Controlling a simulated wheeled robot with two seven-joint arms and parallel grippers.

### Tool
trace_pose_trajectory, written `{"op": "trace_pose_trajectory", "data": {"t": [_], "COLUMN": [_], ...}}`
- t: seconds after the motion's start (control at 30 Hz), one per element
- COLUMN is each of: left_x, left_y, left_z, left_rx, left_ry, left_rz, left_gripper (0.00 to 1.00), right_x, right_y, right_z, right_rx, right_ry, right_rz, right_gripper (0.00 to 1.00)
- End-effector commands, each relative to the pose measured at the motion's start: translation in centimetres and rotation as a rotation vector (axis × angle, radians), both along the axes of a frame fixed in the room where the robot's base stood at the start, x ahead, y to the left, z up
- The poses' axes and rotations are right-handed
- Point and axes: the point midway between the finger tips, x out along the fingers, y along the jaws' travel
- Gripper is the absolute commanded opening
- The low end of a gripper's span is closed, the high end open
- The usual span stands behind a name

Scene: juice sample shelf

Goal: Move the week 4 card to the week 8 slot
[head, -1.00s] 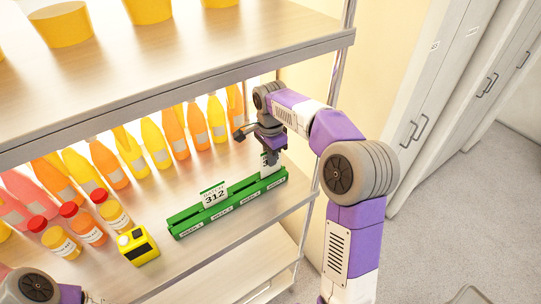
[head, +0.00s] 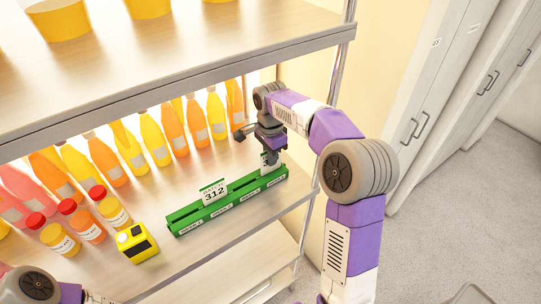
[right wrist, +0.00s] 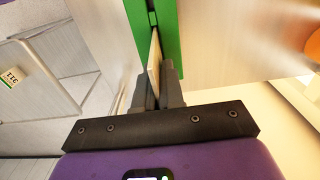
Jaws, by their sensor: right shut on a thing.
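The long green card holder (head: 240,201) stands on the shelf, with a row of small labels along its front, too small to read surely. A white card marked 312 (head: 213,192) stands upright in it, left of the middle. My right gripper (head: 269,155) is shut on another white card (head: 265,160) over the holder's right end. In the right wrist view this card (right wrist: 154,72) is seen edge-on between the fingers (right wrist: 158,92), beside the green holder (right wrist: 172,40). Whether its lower edge is seated in the slot is hard to tell. My left gripper is out of view.
A yellow box-like device (head: 137,243) stands left of the holder. Red-capped bottles (head: 60,240) and a row of juice bottles (head: 150,140) stand left and behind. The upper shelf (head: 180,70) hangs above. A tag marked 311 (right wrist: 10,78) shows at the right wrist view's left edge.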

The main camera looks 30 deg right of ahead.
Motion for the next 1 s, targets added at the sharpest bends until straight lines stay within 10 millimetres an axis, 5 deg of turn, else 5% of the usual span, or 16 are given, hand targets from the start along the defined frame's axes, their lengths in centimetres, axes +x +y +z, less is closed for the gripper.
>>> {"op": "trace_pose_trajectory", "data": {"t": [0.97, 1.0], "left_x": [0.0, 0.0], "left_y": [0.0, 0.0], "left_z": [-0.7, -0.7], "left_rx": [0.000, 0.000], "left_ry": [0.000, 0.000], "left_rz": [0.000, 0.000], "left_gripper": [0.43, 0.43], "right_x": [0.0, 0.0], "right_y": [0.1, 0.0], "right_z": [-1.4, -1.4], "right_rx": [0.000, 0.000], "right_ry": [0.000, 0.000], "right_rz": [0.001, 0.001], "right_gripper": [0.00, 0.14]}}
